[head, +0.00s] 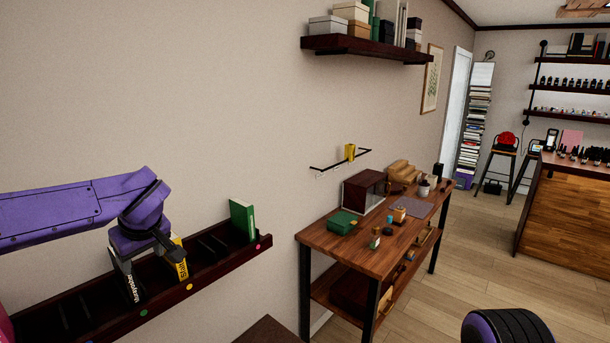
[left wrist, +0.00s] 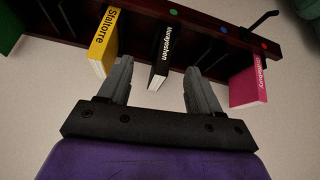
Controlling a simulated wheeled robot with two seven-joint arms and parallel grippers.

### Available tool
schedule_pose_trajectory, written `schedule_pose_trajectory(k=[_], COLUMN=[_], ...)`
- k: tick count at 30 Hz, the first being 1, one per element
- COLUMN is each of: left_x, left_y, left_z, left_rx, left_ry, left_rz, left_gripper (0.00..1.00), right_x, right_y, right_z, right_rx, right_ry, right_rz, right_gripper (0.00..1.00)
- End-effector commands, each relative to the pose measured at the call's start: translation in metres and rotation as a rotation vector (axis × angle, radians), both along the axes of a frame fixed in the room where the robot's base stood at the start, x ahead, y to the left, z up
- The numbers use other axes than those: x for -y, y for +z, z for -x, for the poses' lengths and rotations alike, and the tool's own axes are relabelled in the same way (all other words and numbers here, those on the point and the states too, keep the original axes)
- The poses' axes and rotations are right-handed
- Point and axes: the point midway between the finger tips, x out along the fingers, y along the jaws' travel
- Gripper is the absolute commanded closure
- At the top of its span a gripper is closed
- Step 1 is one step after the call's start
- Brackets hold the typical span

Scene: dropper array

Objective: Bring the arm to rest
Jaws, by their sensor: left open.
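My left gripper (head: 142,262) is at the wall rack (head: 213,275). Its two fingers (left wrist: 159,66) are apart and open. In the left wrist view a black book (left wrist: 160,52) with white lettering stands in the rack and shows in the gap between the fingers. Contact with them cannot be told. The black book also shows below the gripper in the head view (head: 129,285). A yellow book (head: 178,262) stands just right of it, and it is left of the fingers in the left wrist view (left wrist: 103,42). My right gripper is not in view.
A green book (head: 242,219) stands at the rack's right end, and a pink book (left wrist: 247,87) stands on the other side. Coloured dots mark the rack's front edge. A wooden workbench (head: 325,236) with small items is to the right. Floor between furniture is clear.

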Motion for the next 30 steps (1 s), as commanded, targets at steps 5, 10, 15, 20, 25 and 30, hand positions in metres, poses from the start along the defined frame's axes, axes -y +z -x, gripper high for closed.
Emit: schedule_pose_trajectory(k=[5, 10, 15, 20, 25, 30], left_x=[-0.009, -0.015, -0.017, -0.007, 0.019, 0.038], left_y=[0.003, 0.002, -0.02, -0.113, -0.26, -0.387], left_z=[-0.002, -0.008, -0.015, -0.011, 0.035, 0.123], left_rx=[0.087, 0.215, 0.389, 0.549, 0.557, 0.385], left_ry=[0.117, 0.231, 0.328, 0.309, 0.139, -0.034], left_rz=[0.017, 0.009, -0.042, -0.11, -0.082, -0.007], left_gripper=[0.36, 0.36, 0.36, 0.36, 0.36, 0.36], right_x=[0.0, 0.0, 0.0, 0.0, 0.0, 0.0], right_y=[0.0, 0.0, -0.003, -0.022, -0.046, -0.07], right_z=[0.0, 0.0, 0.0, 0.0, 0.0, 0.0], right_rx=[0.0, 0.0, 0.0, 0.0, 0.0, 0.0], right_ry=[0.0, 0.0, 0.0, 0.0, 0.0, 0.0], right_rz=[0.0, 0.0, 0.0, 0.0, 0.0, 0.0], right_gripper=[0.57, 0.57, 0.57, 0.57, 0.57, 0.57])
